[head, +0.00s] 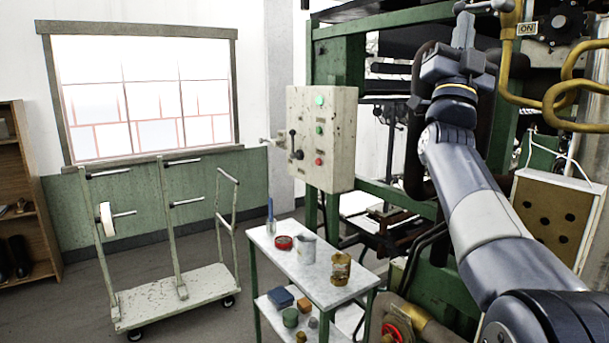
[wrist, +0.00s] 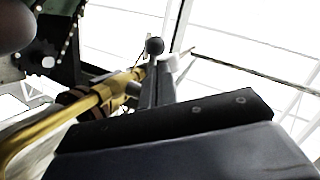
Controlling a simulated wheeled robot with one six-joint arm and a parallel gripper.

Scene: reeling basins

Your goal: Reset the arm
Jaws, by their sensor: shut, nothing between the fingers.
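My arm rises from the lower right of the head view, in front of the green machine frame. My gripper (head: 464,28) points up near the top edge of the head view, with its fingers together and nothing held between them. In the wrist view my gripper (wrist: 158,82) shows as narrow grey fingers beyond the dark palm edge. The fingers lie close to a yellow pipe (wrist: 65,117) in that picture; whether they touch it I cannot tell.
Yellow pipes (head: 575,92) and a control box (head: 322,138) flank the arm. A white-topped table (head: 320,276) holds a red roll (head: 283,242), a jug (head: 306,244) and a brass lantern-like object (head: 340,268). A cart (head: 180,298) stands left; floor between is free.

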